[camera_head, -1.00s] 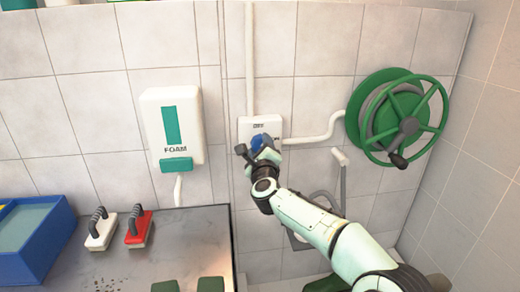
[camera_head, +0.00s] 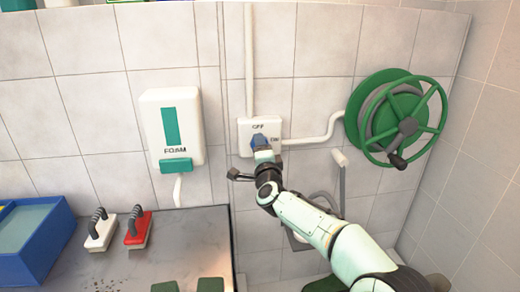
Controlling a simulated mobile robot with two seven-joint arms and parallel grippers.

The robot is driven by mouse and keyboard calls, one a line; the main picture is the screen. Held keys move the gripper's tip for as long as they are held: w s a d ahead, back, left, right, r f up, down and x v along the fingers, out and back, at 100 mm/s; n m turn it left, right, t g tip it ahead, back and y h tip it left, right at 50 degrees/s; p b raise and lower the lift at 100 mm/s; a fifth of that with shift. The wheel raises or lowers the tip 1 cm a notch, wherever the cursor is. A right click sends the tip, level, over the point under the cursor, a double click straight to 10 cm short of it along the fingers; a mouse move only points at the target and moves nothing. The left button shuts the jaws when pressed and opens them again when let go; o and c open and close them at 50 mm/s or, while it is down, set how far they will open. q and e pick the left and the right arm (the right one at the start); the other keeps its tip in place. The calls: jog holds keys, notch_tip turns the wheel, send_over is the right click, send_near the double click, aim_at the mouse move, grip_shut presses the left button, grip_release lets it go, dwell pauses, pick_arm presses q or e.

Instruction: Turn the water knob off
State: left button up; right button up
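The water knob (camera_head: 258,140) is blue and sits on a white wall box (camera_head: 244,130) marked OFF at the top and ON at the right. The knob appears to point about upward, toward OFF, but its lower part is hidden by my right gripper. My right gripper (camera_head: 262,153) is at the lower edge of the knob, touching it or very close. Its fingertips are too small and overlapped to show whether they are open or shut on the knob. My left gripper is not in view.
A green hose reel (camera_head: 372,105) is on the wall at the right, joined to the box by a white pipe (camera_head: 318,139). A foam dispenser (camera_head: 153,118) hangs to the left. Brushes (camera_head: 138,232) and a blue tray (camera_head: 62,236) are on the counter (camera_head: 196,226).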

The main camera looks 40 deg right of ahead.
jog(key=shift+n, duration=0.4)
jog(key=o, duration=1.1)
jog(key=shift+c, duration=0.2)
jog(key=b+v, duration=0.2)
jog(key=v, duration=1.1)
jog(key=shift+s, duration=0.2)
